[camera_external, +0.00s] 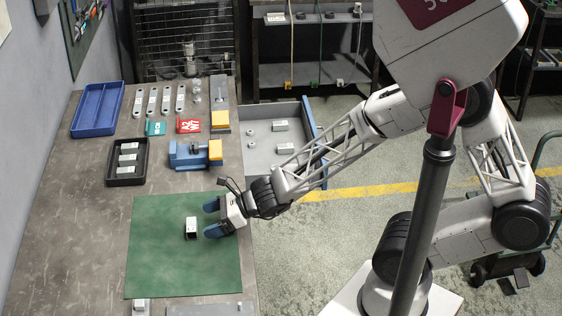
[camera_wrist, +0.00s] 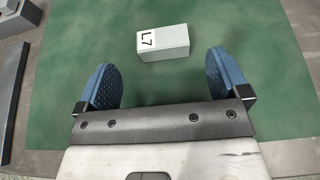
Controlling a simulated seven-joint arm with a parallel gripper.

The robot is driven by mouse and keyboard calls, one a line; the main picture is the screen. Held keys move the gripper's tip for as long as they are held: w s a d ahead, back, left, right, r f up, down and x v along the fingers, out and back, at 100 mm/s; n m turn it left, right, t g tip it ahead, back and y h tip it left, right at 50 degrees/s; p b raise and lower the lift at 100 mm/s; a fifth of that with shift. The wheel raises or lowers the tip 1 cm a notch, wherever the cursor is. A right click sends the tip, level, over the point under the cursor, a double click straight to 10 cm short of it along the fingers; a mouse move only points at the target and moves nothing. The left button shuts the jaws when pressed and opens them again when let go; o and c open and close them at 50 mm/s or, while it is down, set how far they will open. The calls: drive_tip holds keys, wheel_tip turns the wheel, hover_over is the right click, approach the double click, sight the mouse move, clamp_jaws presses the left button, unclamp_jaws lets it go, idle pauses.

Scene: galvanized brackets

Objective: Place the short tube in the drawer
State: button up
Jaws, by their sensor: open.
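A short tube (camera_external: 191,228) of pale grey metal lies on the green mat (camera_external: 155,270). In the wrist view the tube (camera_wrist: 165,43) has a white label reading "L7" on its left part. My gripper (camera_external: 213,217) is open and empty, with its blue-padded fingers just right of the tube in the external view. In the wrist view the tube lies just beyond and between the fingertips (camera_wrist: 160,67), not touching them. The drawer (camera_external: 261,158) is pulled open at the right side of the bench; it holds two grey blocks or tubes and small round pieces.
A black tray (camera_external: 113,174) with several tubes and a blue tray (camera_external: 85,117) are on the left. Flat brackets (camera_external: 153,102) and red and teal cards lie at the back. The mat around the tube is clear.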

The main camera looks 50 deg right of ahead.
sight(194, 224)
drive_tip(key=shift+x, duration=2.6)
drive_tip(key=shift+w+d, duration=0.1)
drive_tip(key=shift+c, duration=0.4)
drive_tip(key=c, duration=1)
drive_tip(key=shift+r, duration=0.15)
drive_tip(key=shift+r, duration=1.7)
drive_tip(key=s+d, duration=0.2)
drive_tip(key=s, duration=0.3)
drive_tip(key=s+d+r, duration=0.1)
drive_tip(key=s+d, duration=0.1)
drive_tip(key=s, duration=0.3)
drive_tip(key=s+d, duration=0.2)
drive_tip(key=s, duration=0.2)
drive_tip(key=shift+s+d+r, duration=0.2)
drive_tip(key=shift+s, duration=0.2)
